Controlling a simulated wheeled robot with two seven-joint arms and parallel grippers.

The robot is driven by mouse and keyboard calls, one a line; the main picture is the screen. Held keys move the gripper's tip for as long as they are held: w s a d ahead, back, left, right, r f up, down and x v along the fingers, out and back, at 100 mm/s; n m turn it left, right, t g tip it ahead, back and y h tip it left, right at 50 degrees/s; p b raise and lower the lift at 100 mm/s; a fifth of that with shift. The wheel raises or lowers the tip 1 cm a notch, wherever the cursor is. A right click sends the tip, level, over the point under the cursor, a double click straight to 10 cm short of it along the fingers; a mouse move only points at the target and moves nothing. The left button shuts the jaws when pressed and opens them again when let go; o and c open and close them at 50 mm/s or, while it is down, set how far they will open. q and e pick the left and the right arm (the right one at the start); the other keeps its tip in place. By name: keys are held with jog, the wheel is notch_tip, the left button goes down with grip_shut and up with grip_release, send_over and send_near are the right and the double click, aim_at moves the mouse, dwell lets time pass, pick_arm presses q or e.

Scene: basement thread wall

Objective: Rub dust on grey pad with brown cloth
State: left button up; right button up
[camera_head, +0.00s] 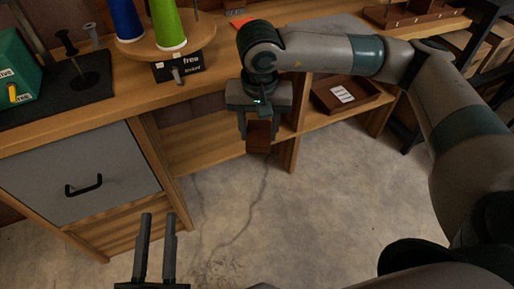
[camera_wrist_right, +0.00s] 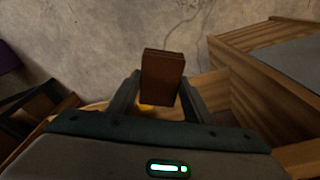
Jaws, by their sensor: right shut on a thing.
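My right gripper (camera_head: 258,118) is shut on a dark brown block-shaped piece, which I take to be the brown cloth (camera_head: 259,138). It hangs below the jaws, in front of the desk's open shelves and above the floor. In the right wrist view the brown cloth (camera_wrist_right: 163,78) sits between the two fingers. A flat grey patch on the desk top, likely the grey pad (camera_head: 325,24), lies behind my right forearm, which partly hides it. I cannot make out dust on it. My left gripper (camera_head: 158,216) is empty, its fingers apart, low above the floor.
The wooden desk (camera_head: 215,62) carries a round stand with blue and green thread cones (camera_head: 169,28), a black mat with pegs (camera_head: 80,85) and a green box (camera_head: 15,68). A brown tray (camera_head: 345,95) is on the lower shelf. A grey drawer (camera_head: 80,175) is closed.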

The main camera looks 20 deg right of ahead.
aim_at(266, 139)
jog(key=r+n, duration=0.1)
jog(key=r, duration=0.1)
jog(key=s+r+n, duration=0.1)
jog(key=r+n, duration=0.1)
jog(key=r, duration=0.1)
jog(key=s+d+r+n, duration=0.1)
jog(key=r, duration=0.2)
jog(key=shift+s+n+y, duration=0.25)
jog(key=shift+n+y, duration=0.05)
jog(key=shift+s+r, duration=0.2)
jog(key=shift+r, duration=0.15)
jog(key=shift+d, duration=0.1)
